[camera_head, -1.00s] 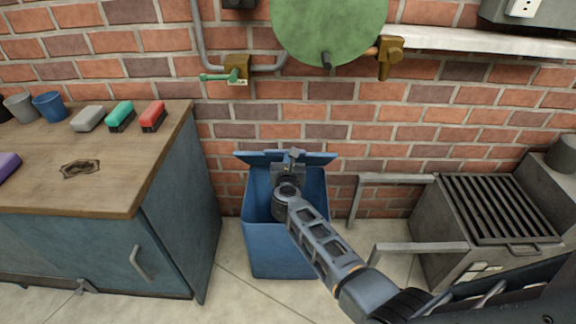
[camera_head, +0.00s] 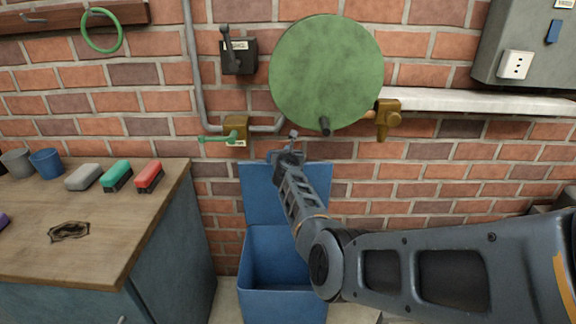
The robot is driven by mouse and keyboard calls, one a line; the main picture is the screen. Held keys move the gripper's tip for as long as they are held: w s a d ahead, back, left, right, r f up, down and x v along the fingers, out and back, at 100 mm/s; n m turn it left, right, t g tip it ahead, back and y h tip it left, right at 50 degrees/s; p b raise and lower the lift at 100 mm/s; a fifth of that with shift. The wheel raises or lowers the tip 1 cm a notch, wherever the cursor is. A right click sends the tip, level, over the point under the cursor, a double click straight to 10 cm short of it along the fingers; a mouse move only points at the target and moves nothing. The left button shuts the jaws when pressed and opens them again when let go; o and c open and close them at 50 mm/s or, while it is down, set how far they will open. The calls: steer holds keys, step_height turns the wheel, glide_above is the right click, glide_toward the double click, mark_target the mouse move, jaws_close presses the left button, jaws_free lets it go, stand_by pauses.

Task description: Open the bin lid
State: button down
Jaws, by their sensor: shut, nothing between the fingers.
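The blue bin (camera_head: 283,305) stands on the floor against the brick wall, right of the workbench. Its blue lid (camera_head: 258,195) is raised upright at the back of the bin, near the wall, and the bin's inside shows. My gripper (camera_head: 291,140) is at the lid's top edge, with the arm reaching up in front of the lid. The gripper is shut and empty. My arm hides the right part of the lid and the bin's right edge, and I cannot tell whether the fingers touch the lid.
A workbench (camera_head: 130,225) with brushes and cups stands at the left. Above the bin are a green disc (camera_head: 326,72), a brass valve with a green handle (camera_head: 233,130) and pipes. A lever switch (camera_head: 238,52) and a grey box (camera_head: 530,45) are on the wall.

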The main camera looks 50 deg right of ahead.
steer(key=shift+w+d+r, duration=0.15)
steer(key=shift+w+d, duration=0.5)
steer(key=shift+d, duration=0.25)
steer(key=shift+a, duration=0.15)
steer(key=s+a+r+p, duration=0.5)
steer(key=a+r+p, duration=0.2)
steer(key=r, duration=0.2)
steer(key=shift+s, duration=0.4)
steer(key=shift+a, duration=0.1)
